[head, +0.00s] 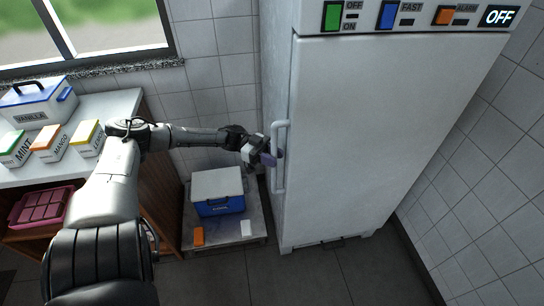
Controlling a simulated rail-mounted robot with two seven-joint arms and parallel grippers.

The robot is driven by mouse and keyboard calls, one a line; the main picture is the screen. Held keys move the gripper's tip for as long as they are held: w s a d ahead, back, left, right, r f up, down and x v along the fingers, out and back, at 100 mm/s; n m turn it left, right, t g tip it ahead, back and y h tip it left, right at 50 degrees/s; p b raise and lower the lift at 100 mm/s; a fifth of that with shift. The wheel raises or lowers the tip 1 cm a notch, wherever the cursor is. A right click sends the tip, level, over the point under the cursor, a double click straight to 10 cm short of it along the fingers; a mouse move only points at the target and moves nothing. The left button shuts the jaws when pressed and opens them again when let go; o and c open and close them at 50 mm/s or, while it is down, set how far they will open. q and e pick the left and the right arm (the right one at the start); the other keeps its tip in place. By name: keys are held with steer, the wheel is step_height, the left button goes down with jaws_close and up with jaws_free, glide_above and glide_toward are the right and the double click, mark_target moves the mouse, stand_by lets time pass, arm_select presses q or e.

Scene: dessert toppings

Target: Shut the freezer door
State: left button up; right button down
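The freezer (375,130) is a tall white cabinet on the right in the head view. Its white door shows no clear gap, and I cannot tell whether it is fully shut. The upright white handle (280,178) is at the door's left edge. The fingers are small and partly overlap the handle. I cannot tell whether they touch or grip it. My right gripper is out of view.
A blue cool box with white lid (218,207) stands on a low platform (240,238) left of the freezer. A counter (115,105) at left holds flavour boxes and a vanilla container (35,105). A tiled wall is close on the right. The front floor is clear.

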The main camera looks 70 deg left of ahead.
arm_select(q)
steer(key=shift+a, duration=0.15)
steer(key=shift+s+a+r, duration=0.1)
steer(key=shift+s+a, duration=0.05)
steer(key=shift+a, duration=0.1)
steer(key=p+v, duration=0.2)
steer(key=v, duration=1.1)
